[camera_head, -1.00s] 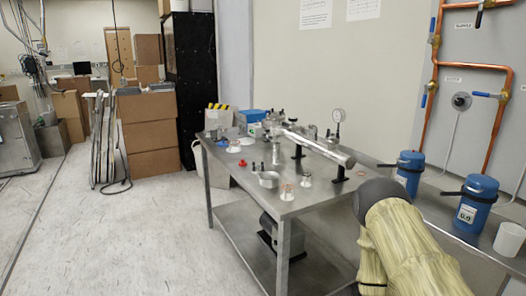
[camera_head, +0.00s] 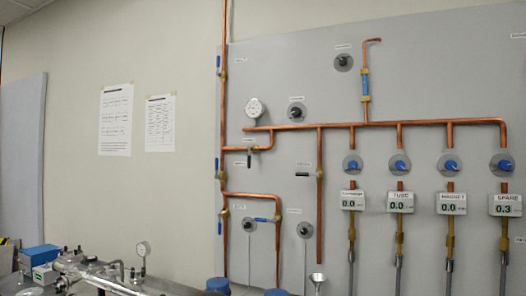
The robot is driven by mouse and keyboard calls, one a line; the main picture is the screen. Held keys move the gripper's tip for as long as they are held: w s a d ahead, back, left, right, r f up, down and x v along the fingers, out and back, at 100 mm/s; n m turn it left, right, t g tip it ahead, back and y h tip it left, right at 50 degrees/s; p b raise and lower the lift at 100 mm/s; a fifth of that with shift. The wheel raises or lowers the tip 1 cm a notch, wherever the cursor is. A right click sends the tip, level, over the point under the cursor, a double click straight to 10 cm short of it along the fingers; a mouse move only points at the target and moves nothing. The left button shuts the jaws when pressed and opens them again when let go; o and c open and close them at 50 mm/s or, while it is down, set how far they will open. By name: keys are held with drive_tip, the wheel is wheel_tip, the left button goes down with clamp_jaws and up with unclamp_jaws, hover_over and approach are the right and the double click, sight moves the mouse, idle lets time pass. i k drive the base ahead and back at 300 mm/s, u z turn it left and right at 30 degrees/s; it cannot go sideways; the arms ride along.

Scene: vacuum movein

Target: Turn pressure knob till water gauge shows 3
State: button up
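A grey panel carries a round white dial gauge (camera_head: 255,108); its needle is too small to read. A black knob (camera_head: 296,112) is to its right, and another black knob (camera_head: 343,61) is higher up. Their labels are too small to read, so I cannot tell which is the pressure knob. Several blue knobs sit in a row, one (camera_head: 352,164) above the leftmost digital display (camera_head: 353,200). The three left displays read about 0.0; the SPARE display (camera_head: 507,205) reads 0.3. My gripper is not in view.
Copper pipes (camera_head: 420,123) run across the panel, with blue-handled valves. A table (camera_head: 175,287) at lower left holds metal parts and a small gauge (camera_head: 143,248). Blue canister tops (camera_head: 218,285) and a funnel (camera_head: 317,279) show at the bottom edge. Paper sheets (camera_head: 116,120) hang on the wall.

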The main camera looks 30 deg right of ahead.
sight(296, 111)
drive_tip(key=z, duration=1.3)
